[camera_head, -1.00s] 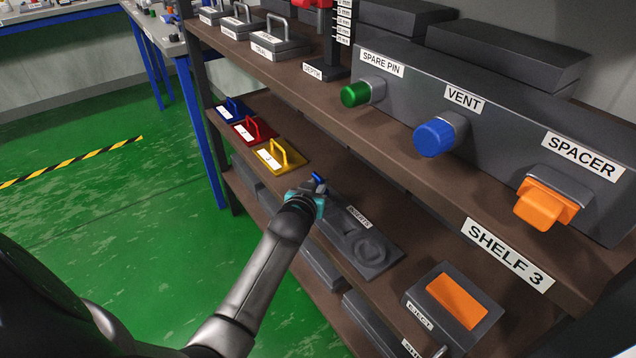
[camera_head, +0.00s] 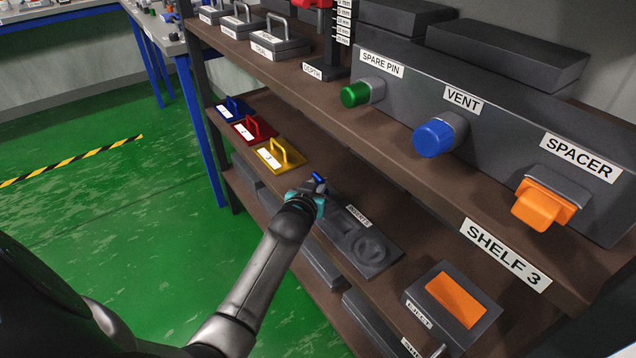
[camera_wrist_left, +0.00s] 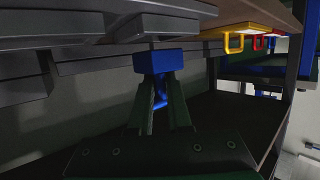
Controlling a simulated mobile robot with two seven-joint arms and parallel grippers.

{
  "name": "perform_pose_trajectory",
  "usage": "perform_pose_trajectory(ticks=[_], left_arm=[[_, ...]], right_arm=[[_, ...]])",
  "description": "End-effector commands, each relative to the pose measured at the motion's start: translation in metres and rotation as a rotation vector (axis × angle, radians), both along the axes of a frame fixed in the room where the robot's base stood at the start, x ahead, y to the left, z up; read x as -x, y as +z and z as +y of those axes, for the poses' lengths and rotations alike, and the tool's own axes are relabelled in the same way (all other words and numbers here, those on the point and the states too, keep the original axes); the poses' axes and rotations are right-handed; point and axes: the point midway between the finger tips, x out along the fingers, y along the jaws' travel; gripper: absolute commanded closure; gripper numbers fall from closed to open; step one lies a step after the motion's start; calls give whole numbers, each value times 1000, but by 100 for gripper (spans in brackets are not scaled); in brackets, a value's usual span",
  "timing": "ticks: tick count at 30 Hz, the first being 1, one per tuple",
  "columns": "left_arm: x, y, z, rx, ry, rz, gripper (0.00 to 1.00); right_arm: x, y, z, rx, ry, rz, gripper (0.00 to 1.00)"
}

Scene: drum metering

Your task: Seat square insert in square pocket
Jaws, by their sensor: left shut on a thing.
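My left gripper (camera_head: 312,192) is shut on a small blue insert (camera_head: 319,178), at the upper-left end of the dark grey insert plate (camera_head: 390,259) on the middle shelf. In the left wrist view, which looks upside down, the fingers (camera_wrist_left: 160,98) grip a stem under the square blue block (camera_wrist_left: 158,62). The block's broad face is close to the plate's surface; I cannot tell whether it touches or is in a pocket. A round recess (camera_head: 370,250) shows in the plate. My right gripper is not in view.
Yellow (camera_head: 283,157), red (camera_head: 254,131) and blue (camera_head: 231,109) handled plates lie farther along the shelf. A dark box with an orange top (camera_head: 456,300) stands at the lower right. The upper shelf edge (camera_head: 420,190) overhangs behind the insert plate.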

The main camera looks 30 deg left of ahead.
Motion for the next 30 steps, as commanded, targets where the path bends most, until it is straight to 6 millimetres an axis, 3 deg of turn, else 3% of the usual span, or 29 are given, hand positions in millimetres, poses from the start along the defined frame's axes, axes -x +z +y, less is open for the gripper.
perform_pose_trajectory(ticks=[28,29,30], left_arm=[[0,-24,0,0,0,-2,100],[0,-24,0,0,0,-2,83],[0,-23,0,-1,0,-2,78]], right_arm=[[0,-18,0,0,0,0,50],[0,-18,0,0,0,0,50],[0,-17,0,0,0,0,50]])
